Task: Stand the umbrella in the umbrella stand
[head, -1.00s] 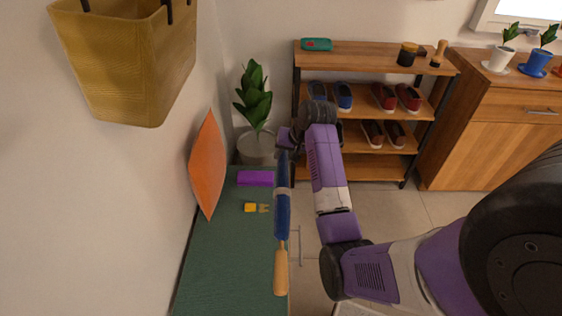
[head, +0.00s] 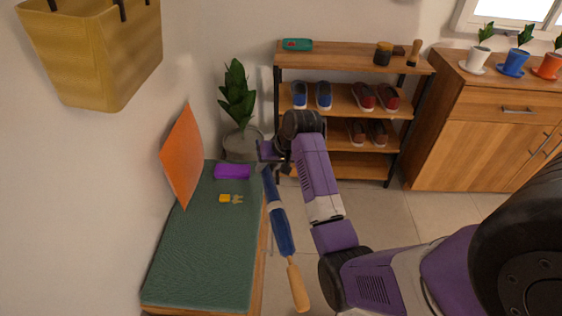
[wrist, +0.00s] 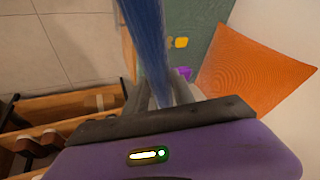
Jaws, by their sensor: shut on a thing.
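The blue umbrella (head: 280,222) with its light wooden handle (head: 298,286) is in my gripper (head: 268,158). The gripper is shut on its upper end in the head view, and the handle hangs down and slightly right. The umbrella is in the air beside the right edge of the green-topped bench (head: 195,255). In the wrist view the blue umbrella (wrist: 145,40) runs up from between the grey jaws of my gripper (wrist: 158,106). I cannot make out an umbrella stand in either view.
A purple block (head: 232,171), a small yellow item (head: 225,198) and an orange cushion (head: 183,160) are on the bench. A potted plant (head: 238,95) stands behind it. A shoe rack (head: 345,60) and a wooden cabinet (head: 480,135) line the back. Tiled floor (head: 390,215) is open right of my arm.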

